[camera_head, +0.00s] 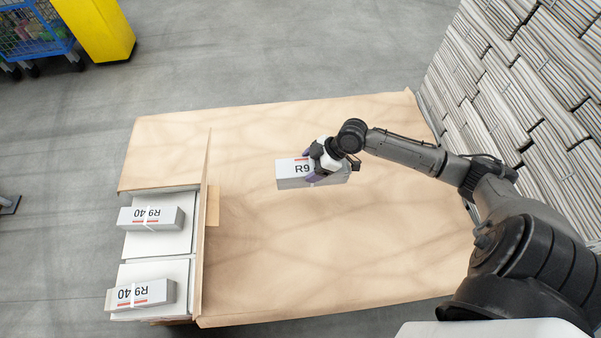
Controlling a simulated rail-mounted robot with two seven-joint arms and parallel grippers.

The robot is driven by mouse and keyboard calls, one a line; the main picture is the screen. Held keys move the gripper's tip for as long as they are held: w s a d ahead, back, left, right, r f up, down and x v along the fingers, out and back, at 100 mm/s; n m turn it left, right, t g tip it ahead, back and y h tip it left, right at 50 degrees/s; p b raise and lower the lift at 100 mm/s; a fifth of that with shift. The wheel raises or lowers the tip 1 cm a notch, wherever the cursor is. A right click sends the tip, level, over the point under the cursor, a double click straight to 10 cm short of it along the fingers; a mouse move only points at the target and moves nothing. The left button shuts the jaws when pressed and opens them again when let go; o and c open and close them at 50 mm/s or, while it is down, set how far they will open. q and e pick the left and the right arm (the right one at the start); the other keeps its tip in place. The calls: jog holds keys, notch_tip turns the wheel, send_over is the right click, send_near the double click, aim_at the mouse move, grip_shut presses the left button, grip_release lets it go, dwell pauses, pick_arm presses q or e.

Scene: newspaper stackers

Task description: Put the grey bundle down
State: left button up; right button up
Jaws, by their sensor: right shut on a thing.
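The grey bundle (291,179) is a box-shaped grey stack with a white label reading "R9"; the rest of the label is hidden by my gripper. It is over the middle of the brown paper-covered surface (330,250). My left gripper does not show.
Two similar labelled bundles, one behind (170,217) and one in front (160,293), lie on white stacks at left. An upright brown sheet (204,220) separates them from the open surface. Stacked newspapers (520,80) rise at right. The surface around the held bundle is clear.

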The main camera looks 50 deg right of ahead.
aim_at(278, 169)
jog(key=w+a+f+b, duration=0.1)
jog(key=w+f+b, duration=0.1)
jog(key=w+f, duration=0.1)
jog(key=w+a+f+b, duration=0.2)
jog(key=w+f, duration=0.1)
jog(key=w+a+f+b, duration=0.1)
jog(key=w+f+b, duration=0.2)
jog(key=shift+w+a+f, duration=0.15)
jog(key=shift+a+f, duration=0.2)
jog(key=shift+a, duration=0.05)
jog(key=shift+f, duration=0.1)
jog(key=shift+f, duration=0.15)
jog(key=o, duration=1.6)
jog(key=shift+f, duration=0.1)
